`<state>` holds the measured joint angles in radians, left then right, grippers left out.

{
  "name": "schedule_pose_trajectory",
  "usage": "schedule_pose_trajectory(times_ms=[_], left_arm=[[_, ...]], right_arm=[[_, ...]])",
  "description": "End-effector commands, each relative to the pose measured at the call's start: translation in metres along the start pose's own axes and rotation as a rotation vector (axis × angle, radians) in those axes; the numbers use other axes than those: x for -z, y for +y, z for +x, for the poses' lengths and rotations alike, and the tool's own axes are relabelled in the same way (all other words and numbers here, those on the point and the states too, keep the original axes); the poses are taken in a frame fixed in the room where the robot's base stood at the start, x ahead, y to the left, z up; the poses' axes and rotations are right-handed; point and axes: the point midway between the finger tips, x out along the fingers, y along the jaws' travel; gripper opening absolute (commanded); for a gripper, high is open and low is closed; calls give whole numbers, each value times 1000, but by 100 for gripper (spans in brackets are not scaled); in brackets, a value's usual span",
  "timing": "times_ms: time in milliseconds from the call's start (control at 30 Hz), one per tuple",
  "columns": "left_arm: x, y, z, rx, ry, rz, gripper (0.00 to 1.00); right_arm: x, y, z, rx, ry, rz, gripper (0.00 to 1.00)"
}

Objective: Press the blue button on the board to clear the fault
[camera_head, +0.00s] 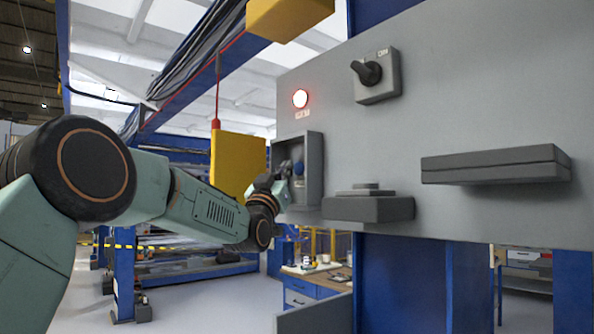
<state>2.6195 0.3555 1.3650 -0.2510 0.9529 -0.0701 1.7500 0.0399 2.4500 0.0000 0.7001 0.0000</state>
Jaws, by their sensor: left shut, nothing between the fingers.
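The grey board (480,85) fills the right half of the head view. A recessed grey box (313,155) is on its left edge, and the blue button (299,168) shows inside it, partly covered by my gripper. My left gripper (287,170) is shut and empty, with its fingertips at the box opening, right by the button. I cannot tell whether they touch it. A fault lamp (300,98) above the box glows white with a red rim. My right gripper is not in view.
A black rotary knob (367,72) sits on the board at upper centre. A grey stepped block (367,206) and a grey ledge (495,165) stick out from the board. A yellow box (237,163) hangs behind my left arm.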

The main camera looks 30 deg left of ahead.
Motion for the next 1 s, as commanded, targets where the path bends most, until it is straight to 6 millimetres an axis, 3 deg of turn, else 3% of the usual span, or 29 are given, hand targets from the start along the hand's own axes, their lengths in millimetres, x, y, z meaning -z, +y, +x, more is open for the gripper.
schedule_pose_trajectory(times_ms=[1000], left_arm=[[-7, 5, 8, 0, 0, 0, 0]], right_arm=[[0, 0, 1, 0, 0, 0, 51]])
